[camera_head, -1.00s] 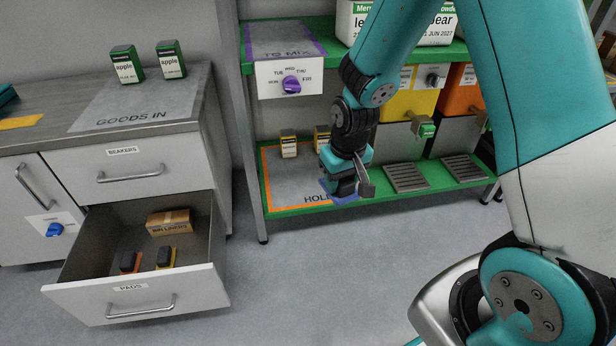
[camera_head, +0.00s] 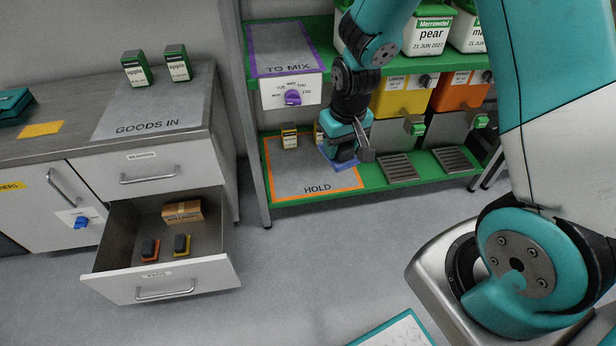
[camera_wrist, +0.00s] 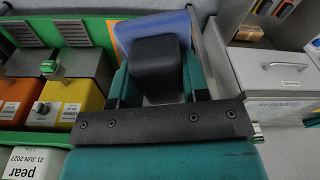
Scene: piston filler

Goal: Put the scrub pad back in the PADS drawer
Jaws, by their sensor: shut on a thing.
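The scrub pad has a blue base (camera_head: 347,164), mostly hidden by the gripper in the head view. In the wrist view its black grip (camera_wrist: 157,64) sits between the fingers, with the blue base (camera_wrist: 150,25) beyond it. The PADS drawer (camera_head: 215,268) is pulled open at the lower left. Inside it lie an orange pad (camera_head: 150,250), a yellow pad (camera_head: 181,245) and a cardboard box (camera_head: 183,211) at the back.
The shelf unit's green lower shelf (camera_head: 428,180) carries the HOLD mat (camera_head: 300,175), small yellow-labelled boxes (camera_head: 289,137) and drip grates. A post (camera_head: 254,150) stands between shelf and drawers. The BEAKERS drawer (camera_head: 150,172) above is shut. Floor before the shelf is clear.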

